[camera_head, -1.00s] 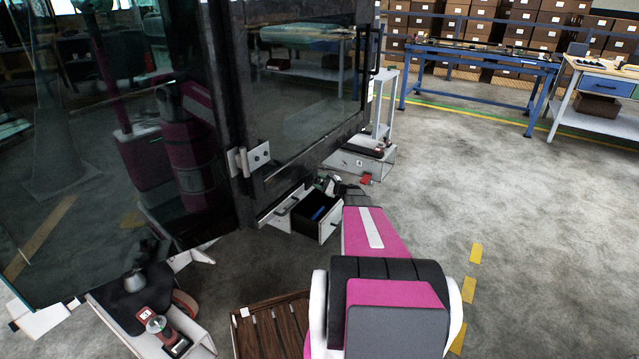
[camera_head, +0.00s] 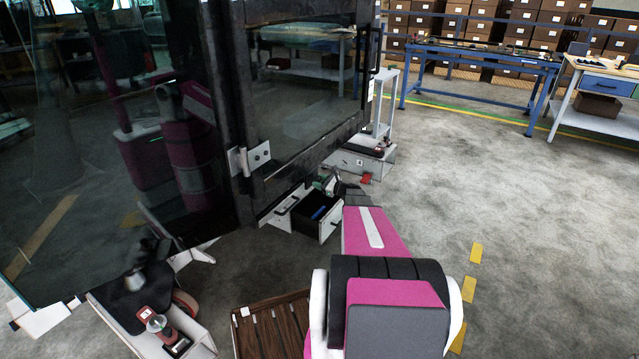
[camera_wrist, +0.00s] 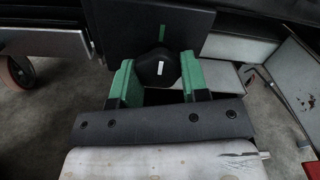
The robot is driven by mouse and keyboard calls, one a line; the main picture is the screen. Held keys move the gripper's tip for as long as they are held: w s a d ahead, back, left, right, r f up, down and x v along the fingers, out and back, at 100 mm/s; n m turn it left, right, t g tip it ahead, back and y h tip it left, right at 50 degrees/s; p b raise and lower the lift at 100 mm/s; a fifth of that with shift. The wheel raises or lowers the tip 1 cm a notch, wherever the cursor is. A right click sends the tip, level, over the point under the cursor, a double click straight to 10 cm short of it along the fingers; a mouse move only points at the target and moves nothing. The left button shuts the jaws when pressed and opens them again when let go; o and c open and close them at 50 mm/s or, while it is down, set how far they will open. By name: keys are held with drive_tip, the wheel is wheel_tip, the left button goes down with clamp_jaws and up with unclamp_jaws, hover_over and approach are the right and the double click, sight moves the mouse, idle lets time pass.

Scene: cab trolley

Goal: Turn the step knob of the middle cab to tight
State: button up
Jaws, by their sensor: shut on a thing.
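In the wrist view, a black step knob (camera_wrist: 158,74) with a short white mark stands in front of a dark panel (camera_wrist: 125,30). A green stripe (camera_wrist: 163,33) is on the panel above the knob. The white mark points roughly up toward the stripe; exact alignment is hard to tell. My gripper (camera_wrist: 158,67) has its green fingers on both sides of the knob and is shut on it. In the head view, my arm hides the knob, and only a small part of the wrist area shows beside the open drawer.
The large dark-glazed cab (camera_head: 300,110) fills the left and centre of the head view. An open drawer (camera_head: 305,224) and a brown slatted pallet (camera_head: 270,328) lie low near my arm. A blue workbench (camera_head: 480,60) stands behind. The floor on the right is clear.

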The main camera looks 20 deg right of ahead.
drive_tip(key=o, duration=0.9)
drive_tip(key=shift+s+d, duration=0.1)
drive_tip(key=v, duration=1)
drive_tip(key=shift+s+d, duration=0.2)
drive_tip(key=shift+s, duration=0.05)
